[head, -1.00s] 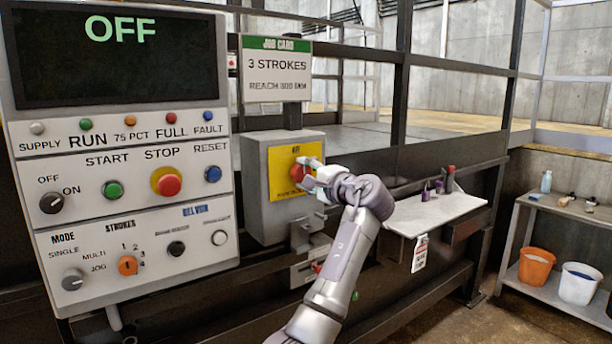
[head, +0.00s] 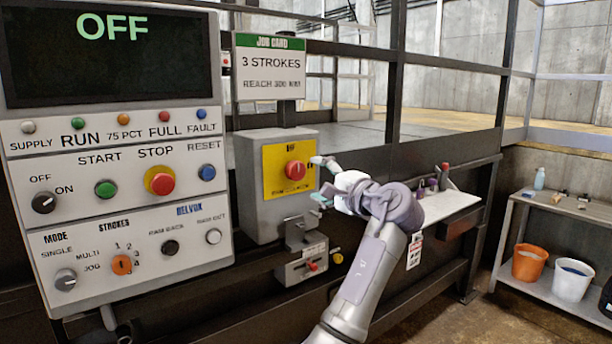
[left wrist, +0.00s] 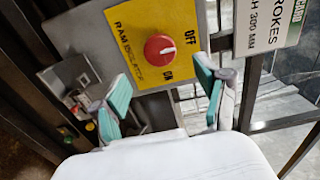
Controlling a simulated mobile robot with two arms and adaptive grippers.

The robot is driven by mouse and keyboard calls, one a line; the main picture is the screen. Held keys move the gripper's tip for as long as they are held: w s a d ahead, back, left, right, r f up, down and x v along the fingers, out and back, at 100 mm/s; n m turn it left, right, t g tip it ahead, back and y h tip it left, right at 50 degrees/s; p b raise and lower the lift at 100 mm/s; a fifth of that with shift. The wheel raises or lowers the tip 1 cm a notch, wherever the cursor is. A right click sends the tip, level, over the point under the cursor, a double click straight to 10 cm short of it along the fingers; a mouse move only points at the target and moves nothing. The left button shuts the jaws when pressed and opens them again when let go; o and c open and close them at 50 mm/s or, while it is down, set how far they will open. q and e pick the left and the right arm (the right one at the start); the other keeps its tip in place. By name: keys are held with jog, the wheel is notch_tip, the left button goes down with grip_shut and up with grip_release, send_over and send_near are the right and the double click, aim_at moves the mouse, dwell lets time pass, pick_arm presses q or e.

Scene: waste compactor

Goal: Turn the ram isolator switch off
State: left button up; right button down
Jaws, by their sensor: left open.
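The ram isolator switch is a red round knob (head: 296,170) on a yellow plate (head: 273,190), fixed to a grey box (head: 255,218). In the left wrist view the knob (left wrist: 158,50) shows beside the words OFF and ON; I cannot tell clearly which its pointer faces. My left gripper (head: 322,181) is open and empty, to the right of the knob and apart from it. In the left wrist view its two teal-padded fingers (left wrist: 161,88) stand spread, with the knob beyond the gap between them. My right gripper is not in view.
A control panel (head: 130,235) with a screen (head: 112,60) reading OFF stands at the left. A job card (head: 270,68) is above the box. A small unit with a red lever (head: 303,265) hangs below it. A shelf (head: 470,206) is right of my arm.

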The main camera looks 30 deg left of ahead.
pick_arm(q)
jog(key=shift+v, duration=2.3)
